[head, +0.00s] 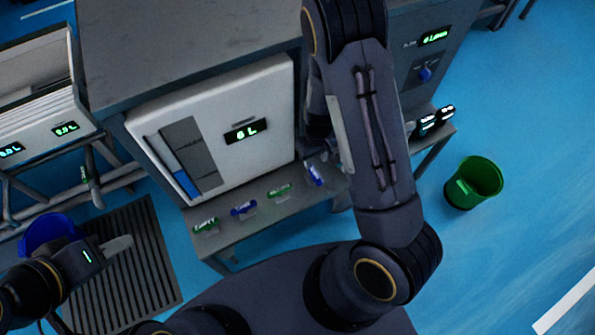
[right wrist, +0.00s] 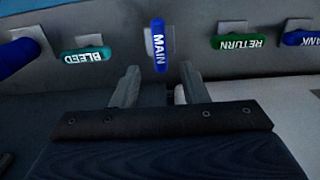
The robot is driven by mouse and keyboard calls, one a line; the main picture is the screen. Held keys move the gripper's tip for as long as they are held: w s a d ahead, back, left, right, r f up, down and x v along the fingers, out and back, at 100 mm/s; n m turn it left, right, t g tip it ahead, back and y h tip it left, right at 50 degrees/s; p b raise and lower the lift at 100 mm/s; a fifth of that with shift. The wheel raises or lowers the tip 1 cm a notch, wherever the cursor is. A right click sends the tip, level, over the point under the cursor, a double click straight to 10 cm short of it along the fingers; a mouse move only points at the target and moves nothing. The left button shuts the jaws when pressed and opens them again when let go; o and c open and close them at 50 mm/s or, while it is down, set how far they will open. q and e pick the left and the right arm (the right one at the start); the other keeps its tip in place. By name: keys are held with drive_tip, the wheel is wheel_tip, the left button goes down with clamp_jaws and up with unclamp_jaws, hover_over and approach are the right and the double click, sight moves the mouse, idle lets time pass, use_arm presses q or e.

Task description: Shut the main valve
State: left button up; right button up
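The main valve handle is a blue lever labelled MAIN (right wrist: 158,45). In the right wrist view it stands lengthwise up the picture, while its neighbours lie across. In the head view it shows as a tilted blue lever (head: 314,173) beside my right forearm. My right gripper (right wrist: 159,88) is open; its two fingers are apart on either side of the handle's line, with the handle just beyond their tips and no contact visible. In the head view my arm largely hides this gripper. My left gripper (head: 117,244) is empty at lower left, over the floor grate; its finger opening is unclear.
Neighbouring levers are teal BLEED (right wrist: 86,55), green RETURN (right wrist: 240,42) and blue TANK (right wrist: 301,38). They sit along a grey shelf below a white tank (head: 225,125) reading 6 L. A green bucket (head: 474,182) and a blue bucket (head: 50,232) stand on the floor.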

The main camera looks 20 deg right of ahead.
sight(314, 173)
wheel_tip(314, 173, down, 8)
drive_tip(key=shift+r+b, duration=0.1)
drive_tip(key=shift+b, duration=1)
clamp_jaws()
